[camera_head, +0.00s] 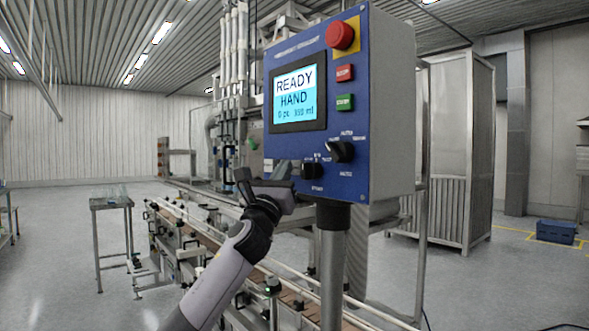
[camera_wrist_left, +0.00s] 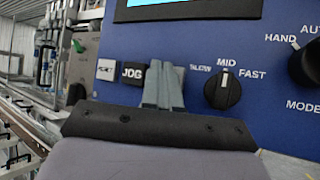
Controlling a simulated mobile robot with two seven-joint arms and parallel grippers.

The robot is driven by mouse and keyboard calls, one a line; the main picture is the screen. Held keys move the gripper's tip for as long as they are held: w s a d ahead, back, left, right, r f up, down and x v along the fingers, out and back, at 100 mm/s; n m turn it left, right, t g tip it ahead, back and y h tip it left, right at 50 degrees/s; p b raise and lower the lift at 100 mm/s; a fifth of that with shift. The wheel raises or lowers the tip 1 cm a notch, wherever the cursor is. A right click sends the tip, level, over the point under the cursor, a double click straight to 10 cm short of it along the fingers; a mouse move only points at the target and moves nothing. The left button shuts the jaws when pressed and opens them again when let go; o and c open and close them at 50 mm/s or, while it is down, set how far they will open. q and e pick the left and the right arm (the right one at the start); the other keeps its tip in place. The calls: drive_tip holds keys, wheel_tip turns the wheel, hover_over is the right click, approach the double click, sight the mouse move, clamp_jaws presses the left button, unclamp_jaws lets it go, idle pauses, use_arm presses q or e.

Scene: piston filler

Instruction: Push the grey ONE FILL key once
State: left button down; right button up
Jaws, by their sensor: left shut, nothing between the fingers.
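The blue control panel (camera_head: 380,180) faces me in the head view, and its display (camera_head: 297,91) reads READY HAND. In the left wrist view a small light grey key (camera_wrist_left: 105,70), its lettering blurred, sits left of the black JOG key (camera_wrist_left: 132,73). It appears to be the ONE FILL key. My left gripper (camera_head: 285,171) is shut and empty at the panel's lower left. Its fingertips, also in the left wrist view (camera_wrist_left: 163,76), are just right of the JOG key; I cannot tell whether they touch the panel. My right gripper is not in view.
A speed knob (camera_wrist_left: 222,91) set at MID is right of my fingers, and a mode knob (camera_wrist_left: 305,62) is further right. A red emergency stop (camera_head: 340,35) and red and green buttons are higher up. The conveyor (camera_head: 200,238) runs below and behind the panel.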

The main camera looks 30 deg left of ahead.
use_arm(q)
drive_tip(key=shift+w+d, duration=0.15)
drive_tip(key=shift+w, duration=0.25)
idle(0.4)
drive_tip(key=shift+s, duration=0.15)
drive_tip(key=shift+s+a+p, duration=0.3)
drive_tip(key=shift+s+p, duration=0.05)
drive_tip(key=shift+s, duration=0.3)
drive_tip(key=s, duration=0.1)
drive_tip(key=s+a+p, duration=0.1)
drive_tip(key=s, duration=0.1)
drive_tip(key=s+a+p, duration=0.1)
drive_tip(key=shift+s, duration=0.3)
idle(1.0)
